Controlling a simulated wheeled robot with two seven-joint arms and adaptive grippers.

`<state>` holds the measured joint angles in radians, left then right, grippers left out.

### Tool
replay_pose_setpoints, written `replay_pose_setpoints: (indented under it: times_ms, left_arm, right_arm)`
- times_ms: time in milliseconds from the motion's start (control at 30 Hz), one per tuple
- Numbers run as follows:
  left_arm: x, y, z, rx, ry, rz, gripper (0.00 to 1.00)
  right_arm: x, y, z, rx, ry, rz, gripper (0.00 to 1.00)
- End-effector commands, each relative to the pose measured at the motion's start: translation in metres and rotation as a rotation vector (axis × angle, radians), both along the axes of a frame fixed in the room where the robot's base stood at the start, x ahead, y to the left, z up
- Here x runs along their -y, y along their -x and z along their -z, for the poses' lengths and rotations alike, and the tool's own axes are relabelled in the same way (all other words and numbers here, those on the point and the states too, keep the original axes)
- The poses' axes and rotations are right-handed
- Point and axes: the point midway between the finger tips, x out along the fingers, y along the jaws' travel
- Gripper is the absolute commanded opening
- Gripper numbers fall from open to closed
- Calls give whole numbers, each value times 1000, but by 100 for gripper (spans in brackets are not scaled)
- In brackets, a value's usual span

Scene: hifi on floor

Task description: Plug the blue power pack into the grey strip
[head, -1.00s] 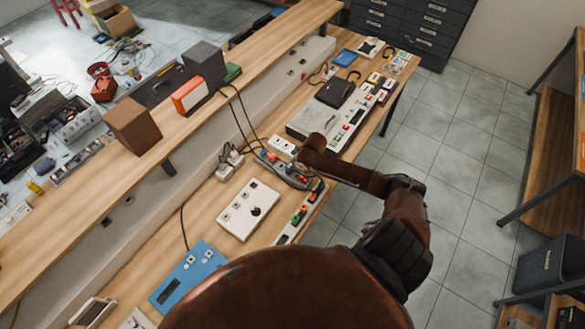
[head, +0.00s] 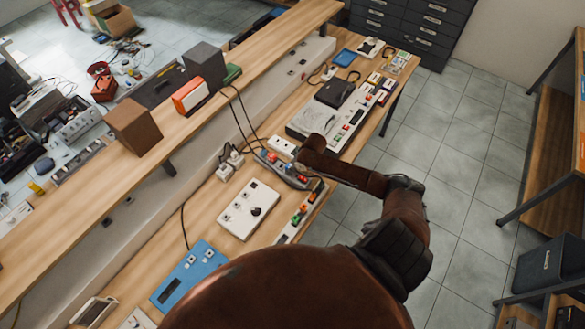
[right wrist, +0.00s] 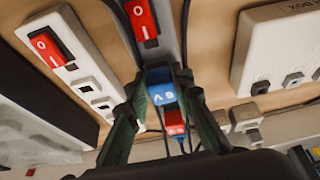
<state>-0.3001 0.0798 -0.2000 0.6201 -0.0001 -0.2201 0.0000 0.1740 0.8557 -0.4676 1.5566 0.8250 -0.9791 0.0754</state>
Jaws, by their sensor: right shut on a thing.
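The blue power pack (right wrist: 161,92), marked with white lettering, is between the fingers of my right gripper (right wrist: 164,88), which is shut on it. The pack is over or against the grey strip (right wrist: 172,35), which has a red rocker switch (right wrist: 141,18); whether its pins are in a socket is hidden. A red pack (right wrist: 174,123) is just beyond the blue one, in line with the strip. In the head view the grey strip (head: 296,182) lies on the bench, with my right gripper at it, partly hidden by my arm. My left gripper is not in view.
A white box (head: 248,209) lies left of the strip and a white socket block (head: 282,146) just behind it. Another white strip (right wrist: 60,45) with a red switch runs alongside. Black cables hang from the shelf. A blue panel (head: 190,274) lies at the near left.

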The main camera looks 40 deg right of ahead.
Motion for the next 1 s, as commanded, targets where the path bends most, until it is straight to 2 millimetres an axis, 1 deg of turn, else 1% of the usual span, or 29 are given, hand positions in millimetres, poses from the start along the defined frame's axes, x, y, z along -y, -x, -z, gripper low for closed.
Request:
replay_pose_setpoints:
  times_ms: [200, 233, 500, 833, 933, 1000]
  left_arm:
    - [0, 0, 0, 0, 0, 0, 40]
    - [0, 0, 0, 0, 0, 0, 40]
    - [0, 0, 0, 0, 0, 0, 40]
    - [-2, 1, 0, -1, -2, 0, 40]
    - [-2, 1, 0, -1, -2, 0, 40]
    - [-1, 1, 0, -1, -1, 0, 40]
  right_arm:
    - [0, 0, 0, 1, 0, 0, 0]
    - [0, 0, 0, 1, 0, 0, 22]
    - [0, 0, 0, 0, 0, 0, 41]
    - [0, 1, -2, 0, 0, 0, 41]
    - [2, 4, -12, 2, 0, -1, 41]
    - [3, 8, -22, 1, 1, -1, 41]
